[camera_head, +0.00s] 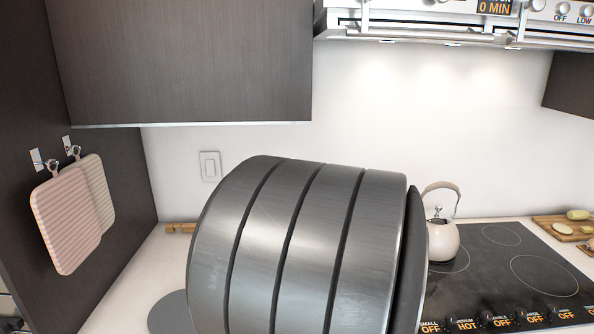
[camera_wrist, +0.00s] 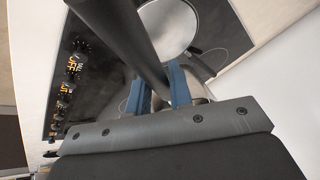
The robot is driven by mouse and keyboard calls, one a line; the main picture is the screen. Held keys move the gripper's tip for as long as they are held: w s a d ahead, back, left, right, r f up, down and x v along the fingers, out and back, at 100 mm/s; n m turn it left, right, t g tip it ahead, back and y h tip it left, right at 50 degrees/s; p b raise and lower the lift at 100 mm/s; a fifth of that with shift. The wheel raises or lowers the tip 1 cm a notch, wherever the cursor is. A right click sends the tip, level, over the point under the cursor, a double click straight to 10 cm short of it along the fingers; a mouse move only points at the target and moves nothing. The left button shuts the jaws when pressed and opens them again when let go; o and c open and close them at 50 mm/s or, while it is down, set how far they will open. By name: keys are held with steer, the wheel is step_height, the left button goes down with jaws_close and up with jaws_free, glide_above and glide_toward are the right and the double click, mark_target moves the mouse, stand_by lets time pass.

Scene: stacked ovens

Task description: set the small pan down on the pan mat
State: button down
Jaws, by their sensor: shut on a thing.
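The pan mat appears to be the grey disc (camera_head: 169,314) on the counter at the bottom of the head view, partly hidden by my arm. In the wrist view, the blue fingers of my gripper (camera_wrist: 162,90) are closed around a long dark bar (camera_wrist: 128,35), which looks like the small pan's handle. The pan's body is not clear there. A round grey shape (camera_wrist: 165,25) with a dark bar beside it shows beyond the fingers; I cannot tell what it is. In the head view my arm hides the gripper and the pan.
The black cooktop (camera_head: 500,262) is at the right, with a cream kettle (camera_head: 443,238) at its back left. A dark cupboard (camera_head: 190,60) hangs above the counter. Two boards (camera_head: 68,225) hang on the left panel. A wooden board with food (camera_head: 565,228) is far right.

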steer(key=w+a+f+n+y, duration=0.1)
steer(key=w+a+f+n, duration=0.1)
steer(key=w+a, duration=0.3)
steer(key=w+a+f+n+y, duration=0.1)
steer(key=w+a+f+n, duration=0.2)
steer(key=w, duration=0.6)
steer(key=w+a+f+n+y, duration=0.1)
steer(key=w+a+f+n, duration=0.1)
steer(key=w+a, duration=0.5)
steer(key=shift+w+a+f+n, duration=0.2)
steer(key=shift+a+f+n, duration=0.3)
steer(key=shift+f, duration=0.4)
steer(key=shift+a, duration=0.1)
steer(key=shift+s, duration=0.1)
